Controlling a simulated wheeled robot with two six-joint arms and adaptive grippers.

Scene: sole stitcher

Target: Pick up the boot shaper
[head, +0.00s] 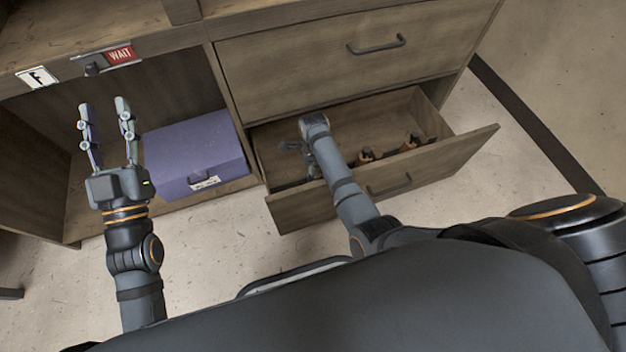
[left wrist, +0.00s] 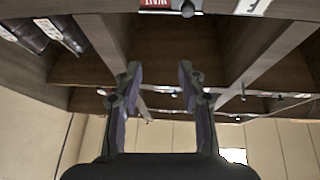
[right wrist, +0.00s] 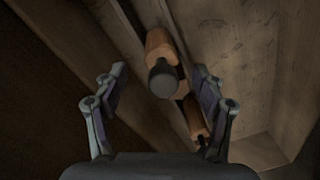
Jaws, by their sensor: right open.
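Boot shapers with orange-brown wooden bodies and dark ends lie in the open lower drawer. In the head view one (head: 367,155) is near the middle and another (head: 411,140) is further right. In the right wrist view, one shaper (right wrist: 160,47) shows between the fingertips of my right gripper (right wrist: 158,71), and another (right wrist: 194,118) lies nearer the right finger. The right gripper is open, reaching down into the drawer's left part; no contact shows. In the head view its arm partly hides it. My left gripper (head: 102,104) is open and empty in front of the cabinet's open compartment.
The drawer (head: 462,153) is pulled out, its walls close around my right gripper. A closed drawer (head: 340,60) is above. A purple box (head: 197,150) sits in the compartment at left. A red WAIT sign (head: 120,54) and an F label (head: 38,77) are on the cabinet edge.

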